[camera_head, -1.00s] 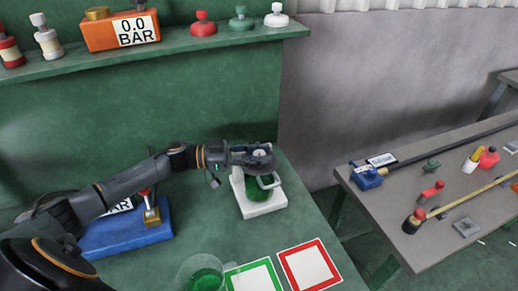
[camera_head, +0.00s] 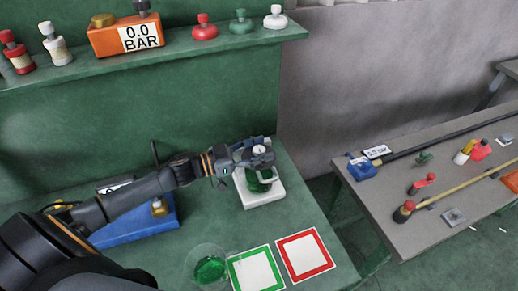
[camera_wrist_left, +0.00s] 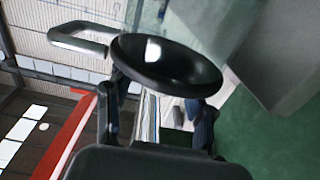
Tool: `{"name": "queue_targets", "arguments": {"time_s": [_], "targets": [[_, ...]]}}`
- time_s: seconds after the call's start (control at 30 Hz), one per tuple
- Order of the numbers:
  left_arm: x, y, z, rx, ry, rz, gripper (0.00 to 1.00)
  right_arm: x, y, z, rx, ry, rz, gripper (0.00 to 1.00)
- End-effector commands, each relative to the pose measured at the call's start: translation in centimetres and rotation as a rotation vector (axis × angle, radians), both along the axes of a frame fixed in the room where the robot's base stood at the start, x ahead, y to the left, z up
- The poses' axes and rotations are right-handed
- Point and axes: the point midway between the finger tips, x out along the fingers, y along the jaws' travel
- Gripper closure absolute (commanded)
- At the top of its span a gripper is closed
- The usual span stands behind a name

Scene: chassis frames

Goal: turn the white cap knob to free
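A green device (camera_head: 259,186) with a handle stands on a white square base (camera_head: 265,199) on the green bench. A small white round cap (camera_head: 259,149) shows at its top. My left gripper (camera_head: 258,157) is at the top of this device, around or just over the cap; I cannot tell whether it touches. In the left wrist view a dark round dish-like part (camera_wrist_left: 165,62) with a bright spot lies in front of the fingers, beside a pale metal handle (camera_wrist_left: 80,40). The finger gap is largely hidden. My right gripper is not in view.
A blue block (camera_head: 135,222) sits left, under my arm. A glass of green liquid (camera_head: 210,269), a green-framed card (camera_head: 256,270) and a red-framed card (camera_head: 305,255) lie in front. A shelf (camera_head: 180,50) behind holds several knobs. A grey table (camera_head: 400,235) stands right.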

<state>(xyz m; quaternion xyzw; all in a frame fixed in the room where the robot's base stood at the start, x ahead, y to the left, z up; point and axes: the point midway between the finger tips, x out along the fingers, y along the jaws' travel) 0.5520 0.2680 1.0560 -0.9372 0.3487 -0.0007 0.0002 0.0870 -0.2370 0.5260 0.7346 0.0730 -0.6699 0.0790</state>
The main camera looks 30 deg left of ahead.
Motion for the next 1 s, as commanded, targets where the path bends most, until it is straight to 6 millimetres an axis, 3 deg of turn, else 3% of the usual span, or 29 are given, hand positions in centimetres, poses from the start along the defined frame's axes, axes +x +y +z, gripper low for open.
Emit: {"name": "queue_targets", "arguments": {"time_s": [0.37,0.8,1.0], "targets": [[-0.9,0.8,-0.2,0.001,0.004,0.001,0.46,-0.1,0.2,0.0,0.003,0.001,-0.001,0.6],[-7.1,6.1,-0.2,0.002,0.007,0.0,0.46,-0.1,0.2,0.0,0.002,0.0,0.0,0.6],[-8.7,7.5,-0.1,-0.001,0.003,-0.001,0.46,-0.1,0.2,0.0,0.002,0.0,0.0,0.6]]}}
